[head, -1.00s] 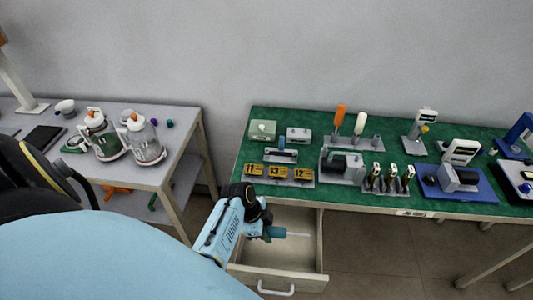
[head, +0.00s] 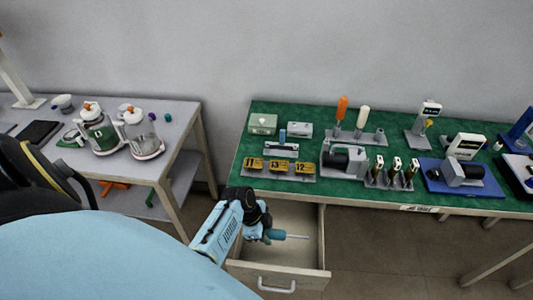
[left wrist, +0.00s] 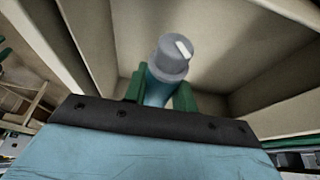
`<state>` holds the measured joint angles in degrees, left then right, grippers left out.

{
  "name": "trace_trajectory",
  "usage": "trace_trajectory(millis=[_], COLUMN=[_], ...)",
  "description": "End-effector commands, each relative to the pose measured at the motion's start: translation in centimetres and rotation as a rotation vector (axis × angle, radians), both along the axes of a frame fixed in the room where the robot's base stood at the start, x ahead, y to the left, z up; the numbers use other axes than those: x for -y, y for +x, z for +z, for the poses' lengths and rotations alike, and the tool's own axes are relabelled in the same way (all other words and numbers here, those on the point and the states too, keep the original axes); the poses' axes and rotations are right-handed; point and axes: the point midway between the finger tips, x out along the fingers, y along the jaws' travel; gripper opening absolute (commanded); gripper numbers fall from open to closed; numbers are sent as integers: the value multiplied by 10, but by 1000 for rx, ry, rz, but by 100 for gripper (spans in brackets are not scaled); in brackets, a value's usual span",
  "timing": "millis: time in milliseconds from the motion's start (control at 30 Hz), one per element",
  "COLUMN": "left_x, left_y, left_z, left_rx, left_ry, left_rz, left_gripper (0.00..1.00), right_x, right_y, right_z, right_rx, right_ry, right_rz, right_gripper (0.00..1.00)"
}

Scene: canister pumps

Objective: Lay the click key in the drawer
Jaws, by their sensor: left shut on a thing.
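The click key has a teal handle (head: 273,234) and a thin grey shaft that points right in the head view. My left gripper (head: 266,235) is shut on its handle and holds it over the open drawer (head: 300,262). In the left wrist view the key's grey end cap with a white mark (left wrist: 172,58) stands between the green fingers (left wrist: 158,92), with the drawer's inside walls behind it. I cannot tell whether the key touches the drawer floor. My right gripper is not in view.
Numbered yellow blocks (head: 280,167) and several tools stand on the bench above. A grey table (head: 180,130) with two glass canisters stands at left.

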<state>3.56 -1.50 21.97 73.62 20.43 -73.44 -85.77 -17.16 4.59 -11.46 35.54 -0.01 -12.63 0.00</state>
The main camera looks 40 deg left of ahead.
Motion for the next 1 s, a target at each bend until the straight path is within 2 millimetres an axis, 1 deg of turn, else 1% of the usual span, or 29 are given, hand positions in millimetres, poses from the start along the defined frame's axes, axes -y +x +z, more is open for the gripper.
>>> trace_trajectory(millis=[33, 100, 400, 600, 933, 967, 1000], left_x=[0, 0, 0, 0, 0, 0, 0], left_y=[0, 0, 0, 0, 0, 0, 0], left_z=[-9, -16, -40, -47, -47, -47, -47], left_rx=[1, 0, 0, 0, 1, 1, 1], left_ry=[0, 0, 0, 0, 0, 0, 0], left_rz=[0, 0, 0, -1, 0, 0, 0], left_gripper=[4, 4, 4, 4, 4, 30, 36], right_x=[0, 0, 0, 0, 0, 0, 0], right_y=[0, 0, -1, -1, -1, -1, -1], right_z=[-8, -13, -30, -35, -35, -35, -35], right_rx=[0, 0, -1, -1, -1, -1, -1], right_ry=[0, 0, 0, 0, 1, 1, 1], right_rz=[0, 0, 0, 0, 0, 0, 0], right_gripper=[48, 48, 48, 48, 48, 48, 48])
